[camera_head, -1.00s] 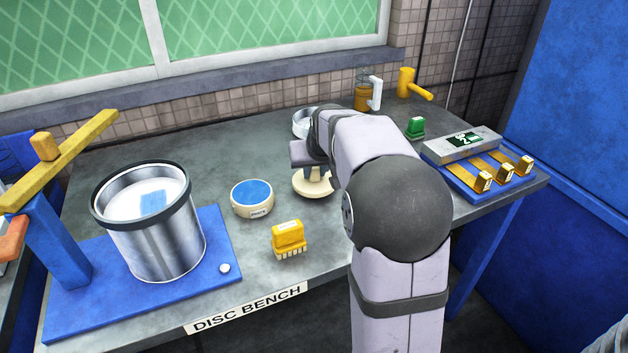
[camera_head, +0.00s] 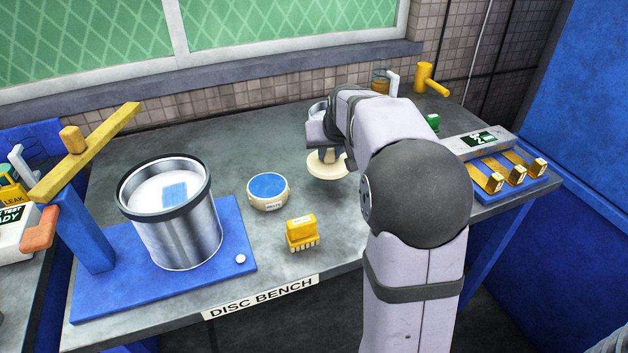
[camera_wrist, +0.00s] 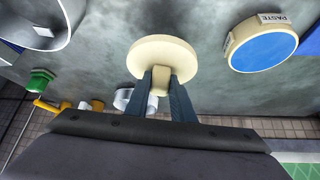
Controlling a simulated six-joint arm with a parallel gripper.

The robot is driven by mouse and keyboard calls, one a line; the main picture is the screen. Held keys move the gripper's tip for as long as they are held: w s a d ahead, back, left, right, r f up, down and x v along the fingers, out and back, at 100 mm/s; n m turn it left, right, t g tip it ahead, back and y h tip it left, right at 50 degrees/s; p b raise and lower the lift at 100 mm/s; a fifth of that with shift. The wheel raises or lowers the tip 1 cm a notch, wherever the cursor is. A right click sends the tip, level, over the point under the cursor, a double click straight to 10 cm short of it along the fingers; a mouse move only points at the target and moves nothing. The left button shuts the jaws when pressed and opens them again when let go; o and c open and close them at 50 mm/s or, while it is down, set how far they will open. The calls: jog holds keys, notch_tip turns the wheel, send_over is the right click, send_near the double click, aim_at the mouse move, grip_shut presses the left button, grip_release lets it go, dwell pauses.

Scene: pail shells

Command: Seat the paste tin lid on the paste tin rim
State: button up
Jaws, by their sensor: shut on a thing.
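The paste tin lid (camera_head: 318,170) is a cream disc with a knob on top. My gripper (camera_wrist: 161,80) is shut on the knob, and the disc also shows whole in the wrist view (camera_wrist: 165,50). The lid hangs level above the bench, to the right of the paste tin and apart from it. The paste tin (camera_head: 268,203) is a low cream tin with a blue top face, upright on the bench. It also shows at the upper right of the wrist view (camera_wrist: 234,42), with its PASTE label. My arm hides part of the lid in the head view.
A large metal pail (camera_head: 185,240) stands on a blue base (camera_head: 105,300) beside a yellow lever (camera_head: 95,145). A yellow toothed block (camera_head: 301,230) sits just in front of the tin. Gold pieces on a stand (camera_head: 510,180) are at the right. Bench between lid and tin is clear.

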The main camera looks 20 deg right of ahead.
jog(key=shift+w+a, duration=0.1)
jog(key=shift+a, duration=0.3)
jog(key=w+a+r+n+y, duration=0.1)
jog(key=w+a+r+n, duration=0.1)
jog(key=a, duration=0.6)
notch_tip(320, 180, up, 4)
jog(key=n+y, duration=0.1)
jog(key=n, duration=0.1)
send_over(265, 179)
jog(key=s, duration=0.2)
jog(key=shift+s+f+m+p, duration=0.4)
jog(key=shift+s+m, duration=0.1)
jog(key=shift+s, duration=0.1)
jog(key=shift+f+b, duration=2.15)
jog(key=shift+f, duration=0.75)
jog(key=shift+f+b, duration=0.4)
jog(key=shift+f, duration=0.55)
